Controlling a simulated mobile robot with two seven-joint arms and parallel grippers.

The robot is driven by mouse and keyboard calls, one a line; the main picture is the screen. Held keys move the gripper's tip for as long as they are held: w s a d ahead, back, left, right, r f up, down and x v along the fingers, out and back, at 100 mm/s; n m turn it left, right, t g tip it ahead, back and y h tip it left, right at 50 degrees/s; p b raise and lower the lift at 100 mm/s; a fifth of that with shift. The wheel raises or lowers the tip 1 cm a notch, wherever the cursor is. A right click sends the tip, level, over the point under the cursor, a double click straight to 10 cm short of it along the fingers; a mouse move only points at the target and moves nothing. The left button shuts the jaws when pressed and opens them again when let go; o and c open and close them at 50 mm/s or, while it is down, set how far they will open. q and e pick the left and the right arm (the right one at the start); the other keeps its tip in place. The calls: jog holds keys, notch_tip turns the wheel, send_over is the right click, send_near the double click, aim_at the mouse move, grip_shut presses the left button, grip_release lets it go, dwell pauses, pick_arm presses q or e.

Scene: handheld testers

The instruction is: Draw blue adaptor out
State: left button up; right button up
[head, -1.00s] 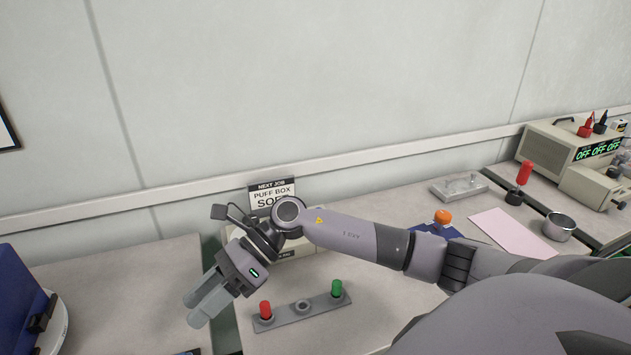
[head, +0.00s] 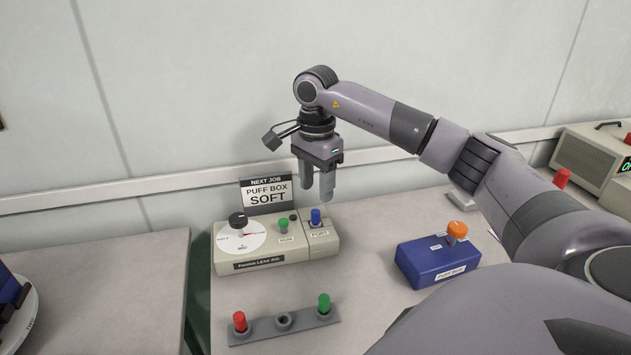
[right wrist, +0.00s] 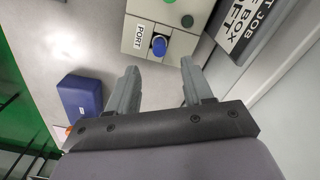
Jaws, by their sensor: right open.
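The blue adaptor (head: 315,216) stands upright in the port at the right end of the beige tester (head: 275,256). In the right wrist view the blue adaptor (right wrist: 159,46) shows from above beside the PORT label, beyond the fingertips and between their lines. My right gripper (head: 317,196) points down above the port, open and empty, its fingertips a little above the adaptor. Its two fingers also show apart in the right wrist view (right wrist: 159,78). My left gripper is not in view.
A grey rack (head: 284,323) in front holds a red adaptor (head: 240,321) and a green adaptor (head: 324,303), with an empty middle socket. A blue puff box (head: 438,262) with an orange knob stands right. A NEXT JOB sign (head: 267,194) reading PUFF BOX SOFT stands behind the tester.

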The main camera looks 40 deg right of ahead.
aim_at(316, 211)
notch_tip(316, 211, down, 7)
jog(key=shift+a+r, duration=0.1)
dwell(0.3)
grip_shut()
